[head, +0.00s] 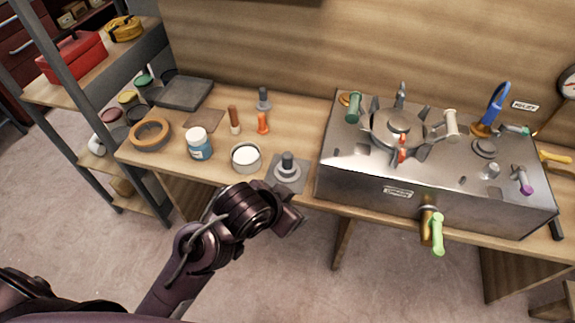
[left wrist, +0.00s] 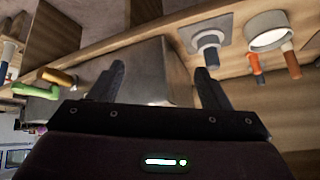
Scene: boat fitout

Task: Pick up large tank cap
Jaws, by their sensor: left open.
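A round grey cap-like part with a dark upright knob (head: 288,163) stands on a square grey plate (head: 279,186) at the bench's front edge, left of the metal tank (head: 350,185). I take it to be the large tank cap. In the left wrist view, the dark knob (left wrist: 211,57) shows beyond the right finger. My left gripper (head: 290,215) is in front of and below the bench edge, close to the cap but apart from it. In the left wrist view its two fingers (left wrist: 160,82) are spread and empty, with the tank's side behind them. My right gripper is out of view.
A white-filled round tin (head: 246,158), blue-white jar (head: 199,145), orange-handled tool (head: 263,123) and smaller dark-knobbed part (head: 263,98) stand nearby on the bench. A green-handled valve (head: 437,235) juts from the tank front. Open floor lies before the bench.

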